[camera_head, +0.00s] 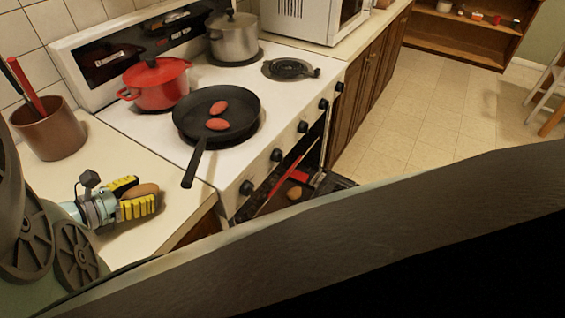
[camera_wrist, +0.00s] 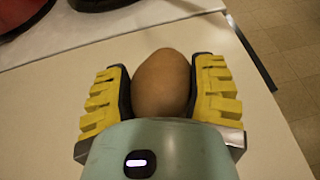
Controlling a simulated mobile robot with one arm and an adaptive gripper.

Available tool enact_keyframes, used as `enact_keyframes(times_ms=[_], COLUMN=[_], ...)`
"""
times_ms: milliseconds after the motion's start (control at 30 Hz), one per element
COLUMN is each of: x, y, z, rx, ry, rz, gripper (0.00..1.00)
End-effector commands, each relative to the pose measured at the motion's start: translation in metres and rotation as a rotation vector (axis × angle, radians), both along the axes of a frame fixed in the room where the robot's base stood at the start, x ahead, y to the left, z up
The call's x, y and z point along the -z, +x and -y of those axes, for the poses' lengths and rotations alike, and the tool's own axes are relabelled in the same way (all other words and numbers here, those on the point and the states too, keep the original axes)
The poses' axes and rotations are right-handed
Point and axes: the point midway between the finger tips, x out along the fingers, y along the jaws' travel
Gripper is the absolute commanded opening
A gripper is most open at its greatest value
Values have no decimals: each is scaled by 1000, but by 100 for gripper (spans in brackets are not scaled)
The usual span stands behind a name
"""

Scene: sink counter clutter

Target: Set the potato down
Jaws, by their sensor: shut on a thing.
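The brown potato (camera_wrist: 163,80) sits between the two yellow-padded fingers of my gripper (camera_wrist: 163,92) in the wrist view. Both fingers press against its sides, so the gripper is shut on it. In the head view, my gripper (camera_head: 136,199) is at the lower left, over the pale counter (camera_head: 175,170), with the potato (camera_head: 146,190) partly hidden by the fingers. I cannot tell whether the potato touches the counter or is just above it.
A brown utensil pot (camera_head: 48,135) stands at the counter's back left. Right of the counter is the stove, with a black pan (camera_head: 240,120) holding two reddish items, a red pot (camera_head: 157,88) and a steel pot (camera_head: 234,42). The oven door is open below. Counter around the gripper is clear.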

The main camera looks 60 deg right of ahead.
Motion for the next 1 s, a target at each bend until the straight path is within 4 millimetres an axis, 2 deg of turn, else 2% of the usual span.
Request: enact_keyframes(times_ms=[500,533,733,1000], x=[6,5,5,4], y=[0,0,0,0], z=[0,0,-1,-1], rx=[0,0,-1,-3], ry=[-1,-1,0,0], rz=[0,0,-1,-1], gripper=[16,65,85,86])
